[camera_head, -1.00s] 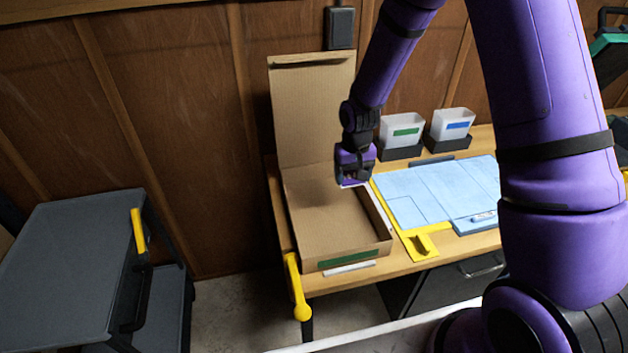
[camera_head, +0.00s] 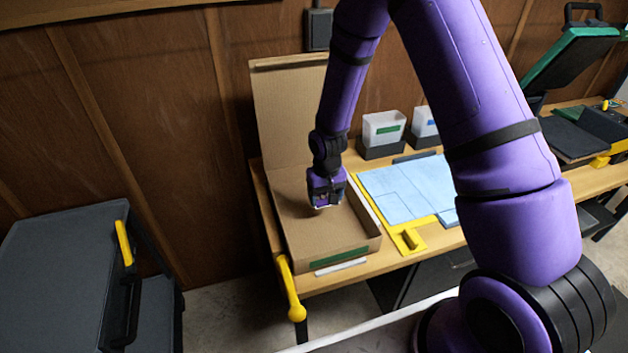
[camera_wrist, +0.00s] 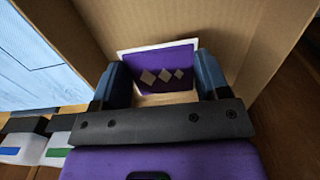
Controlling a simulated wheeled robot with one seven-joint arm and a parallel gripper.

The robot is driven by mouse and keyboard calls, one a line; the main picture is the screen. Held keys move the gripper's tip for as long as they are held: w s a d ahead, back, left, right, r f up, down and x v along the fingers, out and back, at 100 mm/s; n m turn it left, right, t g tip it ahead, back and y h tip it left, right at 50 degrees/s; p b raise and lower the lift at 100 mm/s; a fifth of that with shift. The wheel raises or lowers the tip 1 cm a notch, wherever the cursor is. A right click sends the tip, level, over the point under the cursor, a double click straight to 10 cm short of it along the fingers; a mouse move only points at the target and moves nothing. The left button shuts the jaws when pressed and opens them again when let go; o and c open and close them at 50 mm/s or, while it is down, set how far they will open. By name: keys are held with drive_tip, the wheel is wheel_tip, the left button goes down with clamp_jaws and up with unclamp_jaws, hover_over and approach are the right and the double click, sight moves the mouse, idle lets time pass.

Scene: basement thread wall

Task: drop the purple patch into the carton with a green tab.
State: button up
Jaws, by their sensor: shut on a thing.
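The purple patch (camera_wrist: 163,66) has a white border and pale diamond marks. In the wrist view it sits between the two fingers of my gripper (camera_wrist: 160,82), which is shut on it. In the head view my gripper (camera_head: 323,205) hangs over the open carton, and the patch is mostly hidden there. The carton (camera_head: 340,257) is brown cardboard with its lid raised at the back. A green tab (camera_head: 339,257) is on its front wall. Cardboard walls of the carton also show around the patch in the wrist view (camera_wrist: 190,20).
A blue mat (camera_head: 405,190) with a yellow edge lies right of the carton. White bins (camera_head: 383,128) with green and blue labels stand behind it. A yellow handle (camera_head: 291,290) is at the table's front left. A dark cart (camera_head: 60,280) stands at left.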

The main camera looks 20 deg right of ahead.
drive_tip(key=o, duration=1)
drive_tip(key=shift+c, duration=0.2)
wheel_tip(320, 180, up, 11)
